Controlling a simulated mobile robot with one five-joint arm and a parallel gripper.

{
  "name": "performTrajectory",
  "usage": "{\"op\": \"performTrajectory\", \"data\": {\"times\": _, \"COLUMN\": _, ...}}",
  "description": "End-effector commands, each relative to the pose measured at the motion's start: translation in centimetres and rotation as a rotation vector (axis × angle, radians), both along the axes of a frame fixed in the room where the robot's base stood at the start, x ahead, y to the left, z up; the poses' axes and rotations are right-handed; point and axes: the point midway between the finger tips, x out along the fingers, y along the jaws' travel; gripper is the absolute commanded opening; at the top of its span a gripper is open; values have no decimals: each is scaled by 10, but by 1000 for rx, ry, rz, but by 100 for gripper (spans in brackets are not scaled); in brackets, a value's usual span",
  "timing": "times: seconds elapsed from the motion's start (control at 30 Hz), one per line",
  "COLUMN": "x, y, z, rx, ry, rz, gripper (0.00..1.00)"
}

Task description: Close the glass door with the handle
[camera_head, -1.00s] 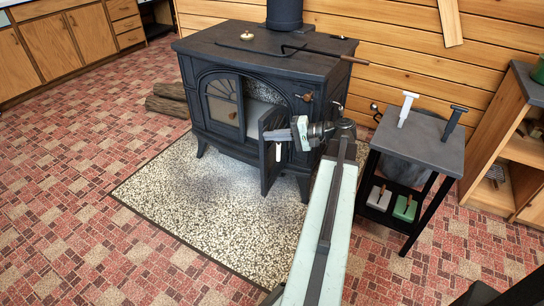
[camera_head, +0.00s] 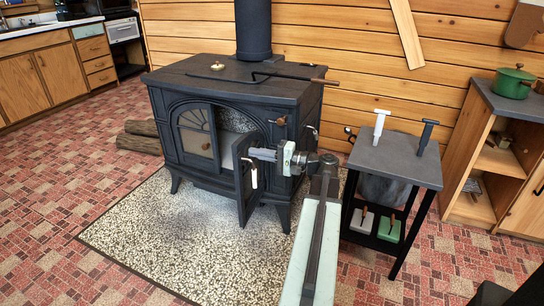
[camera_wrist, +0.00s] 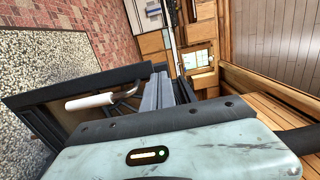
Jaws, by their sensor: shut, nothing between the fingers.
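The black wood stove (camera_head: 225,90) has two front door leaves. The left leaf, with an arched glass pane (camera_head: 196,138), looks closed. The right glass door (camera_head: 246,196) stands swung open, seen nearly edge-on, and leaves part of the opening uncovered. Its white handle (camera_head: 254,174) sticks out from it, and the handle also shows in the wrist view (camera_wrist: 90,102). My gripper (camera_head: 255,153) is shut and empty, at the upper part of the open door, above the handle. In the wrist view its fingers (camera_wrist: 165,90) lie beside the handle; contact with the door cannot be told.
A small dark table (camera_head: 395,158) with upright tools stands right of the stove. A poker (camera_head: 285,77) lies across the stove top. A wooden shelf (camera_head: 495,160) is at far right, logs (camera_head: 139,137) at left. The speckled hearth pad (camera_head: 190,235) before the stove is clear.

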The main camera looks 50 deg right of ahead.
Motion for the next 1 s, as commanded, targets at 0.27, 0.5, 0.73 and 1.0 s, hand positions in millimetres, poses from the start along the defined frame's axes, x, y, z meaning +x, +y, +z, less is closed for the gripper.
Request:
{"op": "performTrajectory", "data": {"times": 0.27, "x": 35, "y": 12, "z": 0, "rx": 0, "ry": 0, "rz": 1, "gripper": 0}}
{"op": "performTrajectory", "data": {"times": 0.5, "x": 38, "y": 13, "z": 0, "rx": 0, "ry": 0, "rz": 1, "gripper": 0}}
{"op": "performTrajectory", "data": {"times": 0.73, "x": 38, "y": 12, "z": 0, "rx": 0, "ry": 0, "rz": -3, "gripper": 0}}
{"op": "performTrajectory", "data": {"times": 1.0, "x": 41, "y": 5, "z": 0, "rx": 0, "ry": 0, "rz": -113, "gripper": 0}}
